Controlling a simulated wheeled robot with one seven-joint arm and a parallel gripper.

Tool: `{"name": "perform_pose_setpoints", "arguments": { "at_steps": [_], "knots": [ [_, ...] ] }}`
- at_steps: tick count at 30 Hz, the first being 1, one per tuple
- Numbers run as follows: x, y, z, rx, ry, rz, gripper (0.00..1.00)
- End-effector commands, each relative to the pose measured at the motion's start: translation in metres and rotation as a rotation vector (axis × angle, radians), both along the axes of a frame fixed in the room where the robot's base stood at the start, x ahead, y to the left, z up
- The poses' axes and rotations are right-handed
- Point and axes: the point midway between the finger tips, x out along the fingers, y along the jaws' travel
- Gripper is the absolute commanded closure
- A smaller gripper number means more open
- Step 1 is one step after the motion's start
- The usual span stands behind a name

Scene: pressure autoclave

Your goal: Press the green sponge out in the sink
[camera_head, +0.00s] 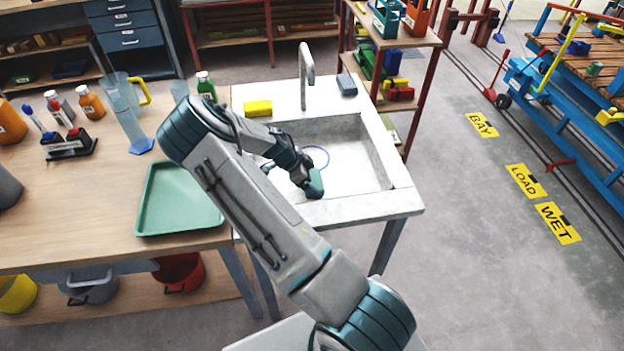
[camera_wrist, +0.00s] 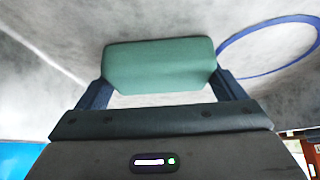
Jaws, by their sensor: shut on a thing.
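The green sponge (camera_wrist: 160,66) is between the two fingers of my gripper (camera_wrist: 158,92) in the wrist view, which is shut on it. In the head view the sponge (camera_head: 315,184) shows at the end of my gripper (camera_head: 306,180), over the near part of the sink (camera_head: 372,150). The sink is a pale basin with a grey tap (camera_head: 305,75) at its back edge. A blue ring (camera_wrist: 270,45) marks the basin floor beside the sponge; it also shows in the head view (camera_head: 326,156). I cannot tell whether the sponge touches the floor.
A yellow sponge (camera_head: 258,108) and a grey-blue block (camera_head: 346,84) lie on the sink's back ledge. A green tray (camera_head: 150,205), bottles and a measuring cylinder (camera_head: 128,122) stand on the bench to the left. The right side of the basin is clear.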

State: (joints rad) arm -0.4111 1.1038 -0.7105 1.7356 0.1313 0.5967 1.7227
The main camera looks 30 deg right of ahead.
Motion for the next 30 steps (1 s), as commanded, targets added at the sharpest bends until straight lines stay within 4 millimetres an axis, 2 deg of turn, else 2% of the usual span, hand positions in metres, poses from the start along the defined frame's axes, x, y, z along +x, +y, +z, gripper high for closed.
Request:
{"name": "perform_pose_setpoints", "arguments": {
  "at_steps": [5,24,30],
  "knots": [
    [-0.001,0.001,0.009,0.001,0.001,-0.001,0.28],
    [0.0,0.001,0.061,0.0,0.001,0.0,0.28],
    [0.0,0.0,0.07,0.0,0.0,0.0,0.28]
  ]
}}
